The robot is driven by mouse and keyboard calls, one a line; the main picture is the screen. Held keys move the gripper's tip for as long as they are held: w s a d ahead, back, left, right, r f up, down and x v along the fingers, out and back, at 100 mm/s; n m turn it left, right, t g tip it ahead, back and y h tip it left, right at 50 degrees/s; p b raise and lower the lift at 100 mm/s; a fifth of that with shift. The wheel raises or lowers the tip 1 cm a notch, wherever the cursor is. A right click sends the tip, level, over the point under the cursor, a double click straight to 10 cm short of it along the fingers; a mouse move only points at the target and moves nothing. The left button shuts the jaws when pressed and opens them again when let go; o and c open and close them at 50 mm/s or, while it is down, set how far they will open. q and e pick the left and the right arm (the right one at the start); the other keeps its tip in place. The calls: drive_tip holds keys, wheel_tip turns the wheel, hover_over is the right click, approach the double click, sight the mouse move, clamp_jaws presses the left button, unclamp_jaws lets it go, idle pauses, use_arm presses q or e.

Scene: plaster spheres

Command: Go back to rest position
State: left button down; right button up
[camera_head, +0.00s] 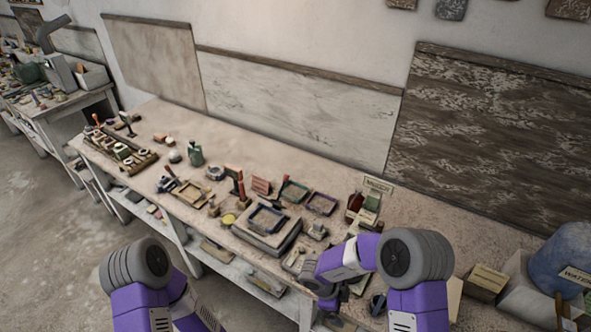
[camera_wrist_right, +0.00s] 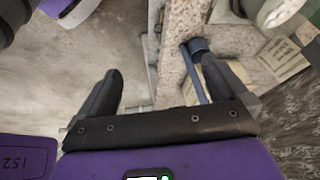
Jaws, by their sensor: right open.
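My right gripper (camera_head: 343,303) is at the front edge of the workbench (camera_head: 400,222), partly hidden behind my own purple arm. In the right wrist view its two dark fingers (camera_wrist_right: 166,82) are spread apart with nothing between them. The bench edge and a strip of floor show beyond them. A blue-handled tool (camera_wrist_right: 197,62) lies beside the right-hand finger, partly hidden by it. My left arm (camera_head: 145,290) comes in at the bottom left over the floor, bent, and its gripper does not show.
The bench carries a raised block (camera_head: 268,228), small trays (camera_head: 320,204), a green bottle (camera_head: 195,153) and a wooden rack (camera_head: 125,150). Open floor (camera_head: 45,225) is at the left.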

wheel_tip(320, 180, down, 14)
drive_tip(key=s+d+n+t+y+b, duration=0.1)
drive_tip(key=d+n+t+y+b, duration=0.2)
drive_tip(key=n+b, duration=0.55)
use_arm(q)
wheel_tip(320, 180, down, 15)
drive_tip(key=s+b, duration=0.1)
drive_tip(key=b, duration=0.5)
use_arm(e)
drive_tip(key=s+a+f+n+g+y, duration=0.1)
drive_tip(key=s+a+f+n+y, duration=0.2)
drive_tip(key=s+f+n, duration=0.2)
drive_tip(key=s+a+f+n+g+y, duration=0.1)
drive_tip(key=s+a+f+n+y, duration=0.2)
drive_tip(key=s, duration=0.7)
wheel_tip(320, 180, down, 2)
drive_tip(key=shift+s+a+f+n+g, duration=0.2)
drive_tip(key=shift+n+g, duration=0.1)
drive_tip(key=shift+n, duration=0.85)
drive_tip(key=shift+c, duration=0.5)
